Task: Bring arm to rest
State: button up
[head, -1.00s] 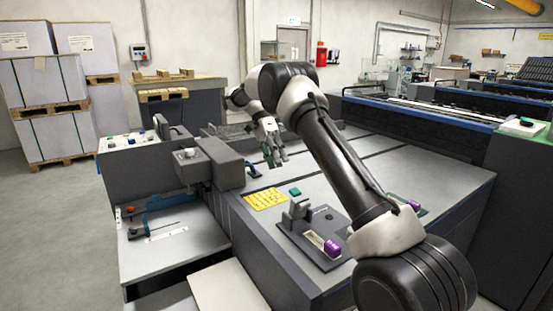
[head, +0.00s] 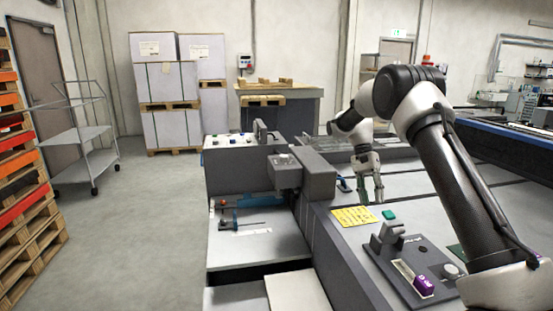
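My gripper (head: 369,188) hangs at the end of my bent arm, fingers pointing down above the grey machine top (head: 405,184). The fingers look apart with nothing seen between them, though they are small in the head view. Below and to the right of it, a dark fixture plate (head: 408,262) carries a grey clamp-like block, a round knob and a purple-ended ink unit (head: 424,286) in a pale slot. A yellow label sheet (head: 354,217) and a small green block (head: 389,214) lie near the plate. My arm hides part of the machine top at right.
A grey press unit with a low side table (head: 257,243) stands left of the machine top. Wrapped pallet stacks (head: 165,100) stand at the back. A shelf trolley (head: 84,150) and stacked pallets (head: 25,190) are at left. The floor between is clear.

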jog(key=s+d+r+n+t, duration=0.1)
jog(key=s+r, duration=0.4)
jog(key=s, duration=0.7)
jog(key=s+d+r+n+t, duration=0.2)
jog(key=s+r+n+t, duration=0.2)
jog(key=s, duration=0.8)
jog(key=s+d+r+n+t+y, duration=0.1)
jog(key=s+r+n+t, duration=0.2)
jog(key=s+r+t, duration=0.2)
jog(key=shift+s+d+r+t, duration=0.4)
jog(key=shift+s+r, duration=1.1)
jog(key=shift+s, duration=2.3)
